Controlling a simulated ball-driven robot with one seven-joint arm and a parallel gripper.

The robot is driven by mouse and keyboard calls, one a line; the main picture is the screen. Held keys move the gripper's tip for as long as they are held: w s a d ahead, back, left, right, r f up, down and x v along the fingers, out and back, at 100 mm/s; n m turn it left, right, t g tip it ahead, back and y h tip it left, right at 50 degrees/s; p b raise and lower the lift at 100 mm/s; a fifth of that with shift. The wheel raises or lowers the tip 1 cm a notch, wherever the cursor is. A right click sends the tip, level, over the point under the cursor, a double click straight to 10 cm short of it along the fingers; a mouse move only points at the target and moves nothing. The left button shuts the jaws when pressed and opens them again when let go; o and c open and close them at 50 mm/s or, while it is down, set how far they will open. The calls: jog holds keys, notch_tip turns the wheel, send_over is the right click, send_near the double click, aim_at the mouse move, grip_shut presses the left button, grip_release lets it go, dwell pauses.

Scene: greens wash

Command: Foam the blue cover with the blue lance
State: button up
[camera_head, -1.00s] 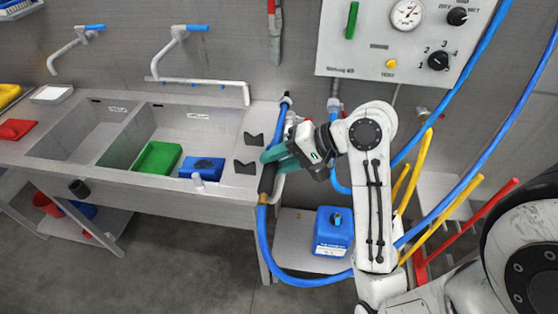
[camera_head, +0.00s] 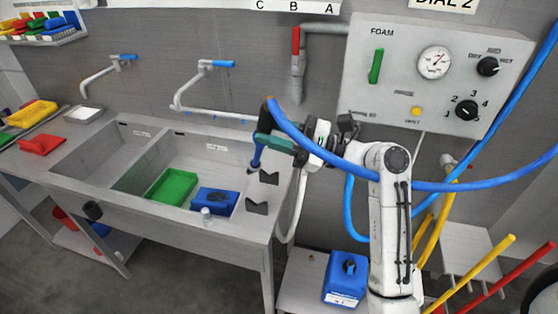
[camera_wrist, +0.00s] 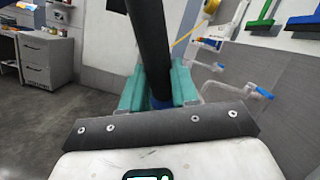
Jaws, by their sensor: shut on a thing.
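My gripper (camera_head: 270,142), with teal fingers, is shut on the blue lance (camera_head: 257,156) above the right end of the sink.
A small clear cup (camera_head: 207,214) stands at the basin's front. A foam panel (camera_head: 435,70) is on the wall. A blue canister (camera_head: 345,278) stands below right.

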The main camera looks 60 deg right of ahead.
jog(key=shift+m+t, duration=0.5)
jog(key=w+d+f+b, duration=0.1)
jog(key=b, duration=0.1)
jog(key=w+d+f+b, duration=0.1)
jog(key=w+f+b, duration=0.1)
jog(key=b, duration=0.1)
jog(key=shift+d+f, duration=0.15)
jog(key=shift+d, duration=0.2)
dwell(0.4)
jog(key=shift+o, duration=0.9)
grip_shut()
